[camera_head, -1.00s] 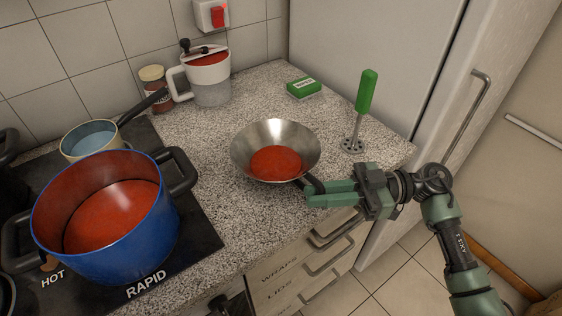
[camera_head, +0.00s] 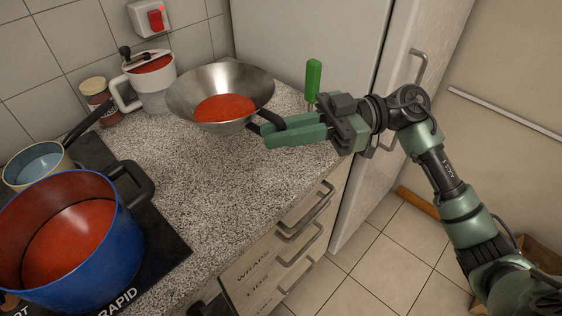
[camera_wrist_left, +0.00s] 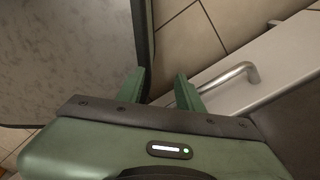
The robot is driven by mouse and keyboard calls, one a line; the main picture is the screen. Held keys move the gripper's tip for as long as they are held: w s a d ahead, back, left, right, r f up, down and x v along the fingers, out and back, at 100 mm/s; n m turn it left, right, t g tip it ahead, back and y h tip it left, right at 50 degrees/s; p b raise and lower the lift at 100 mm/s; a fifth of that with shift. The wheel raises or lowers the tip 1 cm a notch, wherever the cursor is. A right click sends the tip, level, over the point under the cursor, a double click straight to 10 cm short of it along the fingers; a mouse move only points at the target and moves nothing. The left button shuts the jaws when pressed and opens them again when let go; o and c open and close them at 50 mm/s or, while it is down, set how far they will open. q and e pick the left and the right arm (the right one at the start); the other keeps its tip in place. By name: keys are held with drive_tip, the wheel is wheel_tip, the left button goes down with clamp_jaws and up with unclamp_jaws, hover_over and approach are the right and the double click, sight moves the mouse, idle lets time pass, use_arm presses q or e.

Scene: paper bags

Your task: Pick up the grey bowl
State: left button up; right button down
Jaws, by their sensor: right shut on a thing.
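The grey bowl (camera_head: 245,82) is a shiny metal one with a dark handle and red liquid inside. It is raised above the speckled counter and roughly level. My right gripper (camera_head: 268,136) is shut on the bowl's dark handle, at the bowl's near right side. My left gripper (camera_wrist_left: 161,76) shows only in the left wrist view. Its two green fingers are apart with nothing between them.
A blue pot (camera_head: 108,250) of red liquid and a small pan (camera_head: 40,165) stand on the hob at left. A white jug (camera_head: 150,78) and a jar (camera_head: 97,95) stand behind. A green-handled utensil (camera_head: 313,80) is behind my right gripper. The front counter (camera_head: 190,185) is clear.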

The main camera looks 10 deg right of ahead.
wheel_tip(320, 180, up, 14)
idle(0.3)
drive_tip(key=c, duration=2.2)
unclamp_jaws()
drive_tip(key=shift+a, duration=0.1)
